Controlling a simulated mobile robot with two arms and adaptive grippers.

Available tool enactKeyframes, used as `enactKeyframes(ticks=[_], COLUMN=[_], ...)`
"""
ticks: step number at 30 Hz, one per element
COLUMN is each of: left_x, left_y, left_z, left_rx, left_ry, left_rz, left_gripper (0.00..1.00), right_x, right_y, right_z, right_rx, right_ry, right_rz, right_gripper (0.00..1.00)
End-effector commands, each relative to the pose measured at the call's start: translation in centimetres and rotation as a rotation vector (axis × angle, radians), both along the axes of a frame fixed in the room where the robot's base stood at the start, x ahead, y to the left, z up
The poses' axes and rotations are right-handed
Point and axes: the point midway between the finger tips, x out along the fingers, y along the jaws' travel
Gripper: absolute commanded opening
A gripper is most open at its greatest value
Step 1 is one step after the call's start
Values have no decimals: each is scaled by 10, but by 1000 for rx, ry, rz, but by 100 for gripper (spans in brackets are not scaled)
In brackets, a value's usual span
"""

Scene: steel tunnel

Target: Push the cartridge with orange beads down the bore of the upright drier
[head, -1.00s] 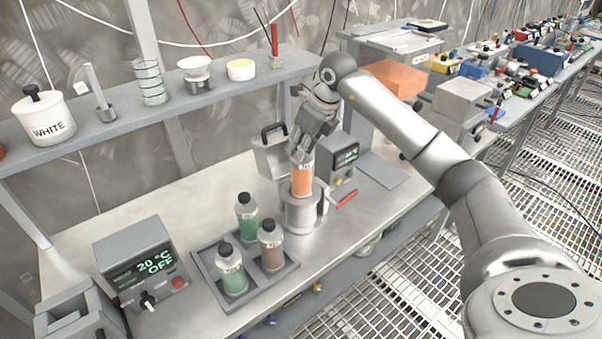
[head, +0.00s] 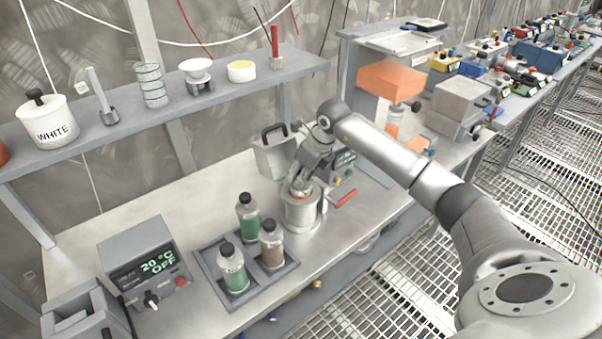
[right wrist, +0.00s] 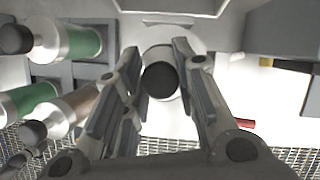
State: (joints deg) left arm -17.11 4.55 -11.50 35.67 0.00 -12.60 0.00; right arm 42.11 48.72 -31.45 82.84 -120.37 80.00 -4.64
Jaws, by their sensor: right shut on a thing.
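The upright drier (head: 301,214) is a grey metal cylinder on the bench, with a red-handled lever (head: 345,198) at its right. My right gripper (head: 303,186) is low over its mouth, shut on the cartridge. In the head view the fingers hide most of the cartridge, and only a thin orange trace shows at the rim. In the right wrist view the cartridge's dark round end (right wrist: 160,79) lies between the fingers of my right gripper (right wrist: 160,85). How deep it sits in the bore cannot be seen exactly. My left gripper is not in view.
A grey tray (head: 206,263) left of the drier holds several black-capped bottles with green or brown contents. A metal bin (head: 270,155) and a display unit stand close behind. A temperature box (head: 145,265) reads 20 °C OFF. The bench front right is clear.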

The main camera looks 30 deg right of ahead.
Motion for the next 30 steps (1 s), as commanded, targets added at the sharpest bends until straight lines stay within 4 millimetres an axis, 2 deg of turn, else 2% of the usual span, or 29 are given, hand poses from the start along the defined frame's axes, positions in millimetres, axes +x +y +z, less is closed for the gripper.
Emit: enactKeyframes(ticks=[1,6,18,23,30], left_x=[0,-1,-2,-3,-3], left_y=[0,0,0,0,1], left_z=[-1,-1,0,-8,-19], left_rx=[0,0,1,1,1], left_ry=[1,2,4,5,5], left_rz=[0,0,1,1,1], left_gripper=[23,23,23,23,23], right_x=[0,0,-1,-11,-30], right_y=[0,0,-1,-5,-12], right_z=[-2,-1,6,30,78], right_rx=[0,0,0,-2,-3], right_ry=[0,1,-2,-5,-5], right_rz=[0,0,0,1,-1], right_gripper=[29,48,48,48,48])
